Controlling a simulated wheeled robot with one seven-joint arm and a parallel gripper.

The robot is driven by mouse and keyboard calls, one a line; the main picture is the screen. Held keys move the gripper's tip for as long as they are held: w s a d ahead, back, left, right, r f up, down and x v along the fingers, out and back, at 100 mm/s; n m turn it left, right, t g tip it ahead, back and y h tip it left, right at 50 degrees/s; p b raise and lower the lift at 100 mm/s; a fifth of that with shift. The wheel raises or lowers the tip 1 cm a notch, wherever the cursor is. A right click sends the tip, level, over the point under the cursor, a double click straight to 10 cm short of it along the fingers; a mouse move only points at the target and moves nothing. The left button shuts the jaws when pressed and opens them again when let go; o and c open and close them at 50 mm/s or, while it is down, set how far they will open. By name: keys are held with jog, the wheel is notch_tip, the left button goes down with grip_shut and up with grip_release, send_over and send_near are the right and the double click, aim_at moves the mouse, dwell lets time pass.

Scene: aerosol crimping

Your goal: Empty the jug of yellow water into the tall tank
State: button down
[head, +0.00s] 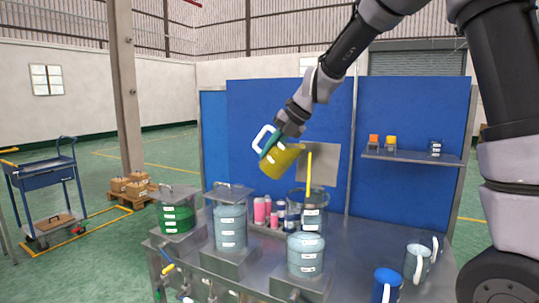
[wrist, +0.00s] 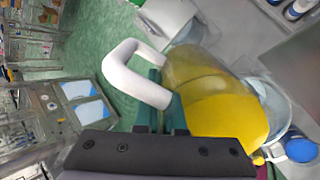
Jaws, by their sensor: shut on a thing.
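My gripper (head: 272,143) is shut on the handle of a clear jug (head: 281,160) and holds it above the table. The jug is tilted, its mouth toward the right, with yellow water inside. A thin upright yellow streak, which looks like poured water, runs from beside the jug's lip down into the open top of a tall clear tank (head: 312,218). The tank's water level is hard to tell. In the wrist view, the jug (wrist: 215,100) shows yellow water toward its lower end, the white handle (wrist: 125,75) is between the green fingers, and the tank (wrist: 275,95) is partly hidden behind it.
A green tank (head: 176,217), a pale blue tank (head: 230,230) and a shorter one (head: 305,258) stand on the metal table. Pink cans (head: 259,211) are close left of the tall tank. A blue jug (head: 386,286) and a grey jug (head: 417,264) stand at right.

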aim_at(303, 150)
jog(key=shift+d+f+y, duration=0.15)
jog(key=shift+f+y, duration=0.25)
jog(key=shift+y, duration=0.4)
jog(key=shift+d+f+t+y, duration=0.1)
jog(key=shift+d+t+y, duration=0.1)
jog(key=shift+y, duration=0.3)
jog(key=shift+d+f+t+y, duration=0.1)
jog(key=shift+t+y, duration=0.1)
jog(key=shift+y, duration=0.3)
jog(key=shift+s+d+r+t+y, duration=0.15)
jog(key=shift+d+t+y, duration=0.2)
jog(key=shift+y, duration=0.55)
jog(key=shift+s+d+r+t+y, duration=0.15)
jog(key=shift+d+y, duration=0.3)
jog(key=shift+y, duration=0.45)
jog(key=shift+s+d+t+y, duration=0.25)
jog(key=shift+d+t+y, duration=0.15)
jog(key=shift+d+y, duration=0.75)
jog(key=shift+s+d+r+t+y, duration=0.2)
jog(key=shift+d+r+y, duration=0.15)
jog(key=shift+d+y, duration=0.35)
jog(key=shift+s+d+r+t+y, duration=0.2)
jog(key=shift+d+r+y, duration=0.2)
jog(key=shift+y, duration=0.55)
jog(key=shift+s+d+r+t+y, duration=0.2)
jog(key=shift+d+r+y, duration=0.1)
jog(key=shift+d+y, duration=0.4)
